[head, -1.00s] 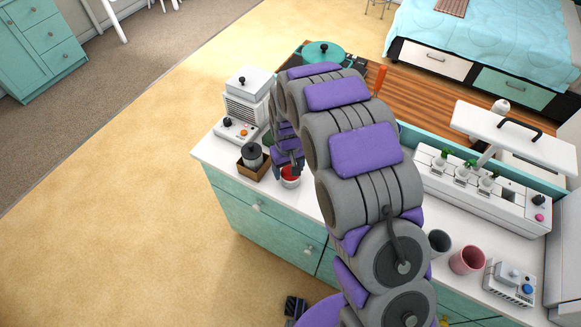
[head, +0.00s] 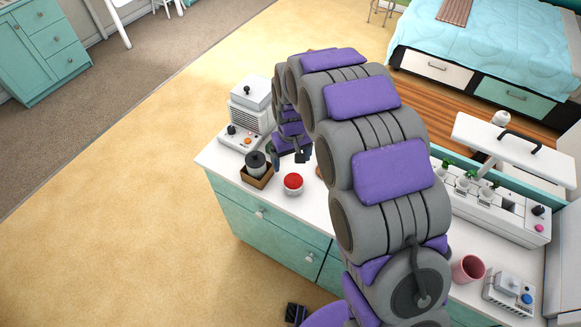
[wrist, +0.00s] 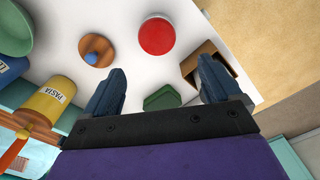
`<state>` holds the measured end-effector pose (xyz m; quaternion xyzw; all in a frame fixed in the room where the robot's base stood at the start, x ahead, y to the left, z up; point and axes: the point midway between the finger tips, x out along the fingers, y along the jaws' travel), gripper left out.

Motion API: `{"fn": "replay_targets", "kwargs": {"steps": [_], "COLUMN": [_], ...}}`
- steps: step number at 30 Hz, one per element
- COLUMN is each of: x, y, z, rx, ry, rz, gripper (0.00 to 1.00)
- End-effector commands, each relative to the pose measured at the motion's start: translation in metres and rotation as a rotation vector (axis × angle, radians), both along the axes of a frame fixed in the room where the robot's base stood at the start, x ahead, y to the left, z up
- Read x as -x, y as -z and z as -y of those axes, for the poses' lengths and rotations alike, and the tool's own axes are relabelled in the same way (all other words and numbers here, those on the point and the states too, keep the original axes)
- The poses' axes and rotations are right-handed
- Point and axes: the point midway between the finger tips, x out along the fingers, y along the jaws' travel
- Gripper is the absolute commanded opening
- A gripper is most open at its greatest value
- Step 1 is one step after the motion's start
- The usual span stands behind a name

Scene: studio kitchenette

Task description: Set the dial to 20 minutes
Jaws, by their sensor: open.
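A round white piece with a flat red top (head: 293,183) stands on the white counter. It also shows in the wrist view as a red disc (wrist: 157,36) with a pale rim. A white appliance (head: 240,137) behind it carries a black knob and an orange one. I cannot tell which of these is the task's dial, and no minute marks are readable. My gripper (head: 301,156) is above the counter, behind and apart from the red-topped piece. In the wrist view my gripper (wrist: 160,86) is open, with a green angular object (wrist: 163,98) showing between the fingers.
A wooden box (head: 257,180) holding a grey pot sits left of the red-topped piece. The wrist view shows a round wooden piece (wrist: 95,51) with a blue knob, a yellow pasta canister (wrist: 45,104) and a green dish (wrist: 14,29). A pink cup (head: 468,268) stands right.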

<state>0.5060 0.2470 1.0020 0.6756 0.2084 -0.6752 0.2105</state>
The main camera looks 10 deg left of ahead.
Motion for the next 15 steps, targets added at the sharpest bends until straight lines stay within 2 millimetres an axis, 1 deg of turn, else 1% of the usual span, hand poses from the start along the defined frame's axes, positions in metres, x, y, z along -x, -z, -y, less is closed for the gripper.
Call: {"fn": "replay_targets", "kwargs": {"steps": [1,6,10,15], "x": [-0.001,-0.001,0.000,-0.001], "y": [-0.014,-0.048,-0.065,-0.076], "z": [0.001,0.001,-0.001,-0.002], "rx": [-0.003,-0.003,0.001,0.001], "ry": [0.001,0.001,0.001,0.001], "rz": [0.003,0.002,-0.002,0.000], "gripper": [0.91,0.91,0.91,0.91]}}
